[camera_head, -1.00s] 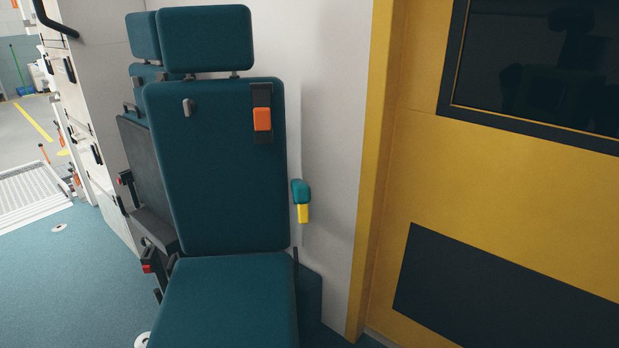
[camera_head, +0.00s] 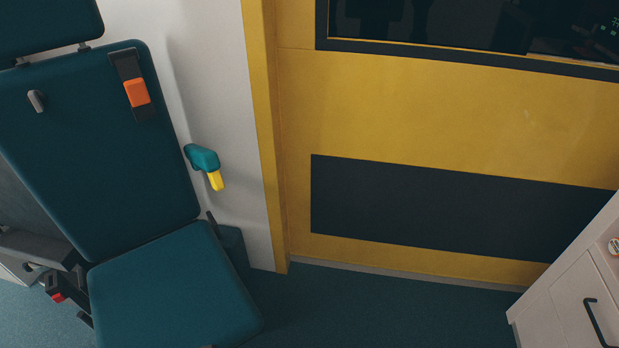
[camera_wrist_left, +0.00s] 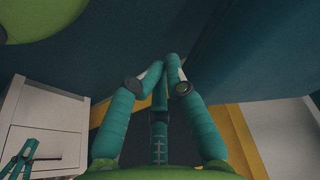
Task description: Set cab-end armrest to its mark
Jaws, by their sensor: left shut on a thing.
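In the head view the armrest (camera_head: 203,158), a teal pad with a yellow lower end, is at the right side of the teal seat's backrest (camera_head: 95,150), by the white wall. No gripper shows beside it in that view. My left gripper (camera_wrist_left: 164,72) appears in the left wrist view, its teal fingers drawn together at the tips. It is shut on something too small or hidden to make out. What looks like my right gripper (camera_wrist_left: 22,157) is small at that view's lower left, its fingers unclear. I cannot make out a mark.
The seat cushion (camera_head: 170,292) juts forward below the armrest. A yellow wall (camera_head: 450,120) with a dark panel (camera_head: 450,208) stands to the right. A pale cabinet (camera_head: 570,290) with a black handle is at the lower right. The teal floor (camera_head: 400,312) between is clear.

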